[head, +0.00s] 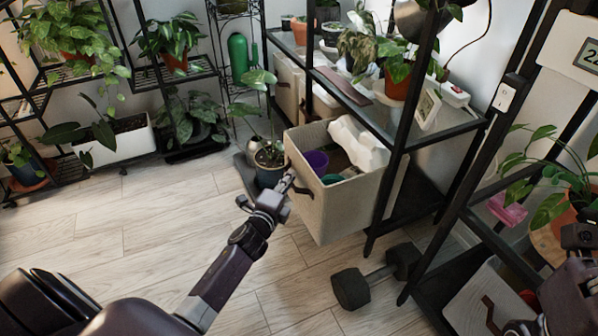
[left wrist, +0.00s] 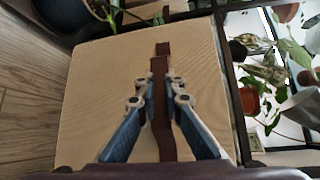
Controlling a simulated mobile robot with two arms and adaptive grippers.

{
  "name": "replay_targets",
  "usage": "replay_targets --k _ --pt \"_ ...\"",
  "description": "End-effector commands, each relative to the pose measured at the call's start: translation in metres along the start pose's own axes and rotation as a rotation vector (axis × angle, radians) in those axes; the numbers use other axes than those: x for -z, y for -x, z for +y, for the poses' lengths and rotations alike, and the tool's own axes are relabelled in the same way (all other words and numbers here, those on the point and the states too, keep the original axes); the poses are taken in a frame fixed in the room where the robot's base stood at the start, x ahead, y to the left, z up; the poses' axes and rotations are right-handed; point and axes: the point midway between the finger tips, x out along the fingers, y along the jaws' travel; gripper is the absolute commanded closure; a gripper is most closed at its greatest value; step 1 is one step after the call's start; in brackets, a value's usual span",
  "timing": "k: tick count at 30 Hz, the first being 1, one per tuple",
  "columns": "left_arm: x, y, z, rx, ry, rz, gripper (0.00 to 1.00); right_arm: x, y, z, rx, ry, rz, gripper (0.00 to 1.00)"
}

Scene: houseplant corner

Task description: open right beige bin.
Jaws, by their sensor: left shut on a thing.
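The right beige bin (head: 330,210) sticks well out of the black shelf's lower level, its open top showing. A purple pot (head: 316,161), a teal round item and crumpled white bags (head: 357,148) are inside. My left gripper (head: 288,181) is at the dark brown handle on the bin's front. In the left wrist view, the left gripper's fingertips (left wrist: 160,88) close from both sides on the brown strap handle (left wrist: 160,68), against the bin's beige front (left wrist: 95,95). Part of my right arm is at the right edge of the head view; its right gripper (head: 580,238) is unclear.
Another beige bin (head: 288,90) sits in the shelf farther left. A potted plant (head: 268,160) stands close to the pulled-out bin's left side. A dark dumbbell (head: 375,277) lies on the floor just right of the bin. The wooden floor (head: 150,220) in front is clear.

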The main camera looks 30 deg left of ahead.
Motion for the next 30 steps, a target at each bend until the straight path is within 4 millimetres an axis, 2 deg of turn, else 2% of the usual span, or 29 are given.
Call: replay_targets --k 14,15,16,26,30 --pt "-0.001 0.004 0.002 -0.001 0.001 0.003 1.00 0.000 0.001 0.000 -0.002 -0.001 -0.004 0.60" --pt "-0.001 0.004 0.002 -0.001 0.001 0.003 0.88 0.000 0.001 0.000 -0.002 -0.001 -0.004 0.60" --pt "-0.001 0.004 0.002 -0.001 0.001 0.003 0.85 0.000 0.001 0.000 -0.002 -0.001 -0.004 0.60" --pt "-0.003 0.005 0.002 0.000 0.000 0.001 0.85 -0.001 0.001 0.001 -0.002 0.000 -0.007 0.60" --pt "-0.003 0.019 0.003 -0.001 0.000 0.002 0.85 -0.001 0.001 0.000 -0.002 0.000 -0.006 0.60"
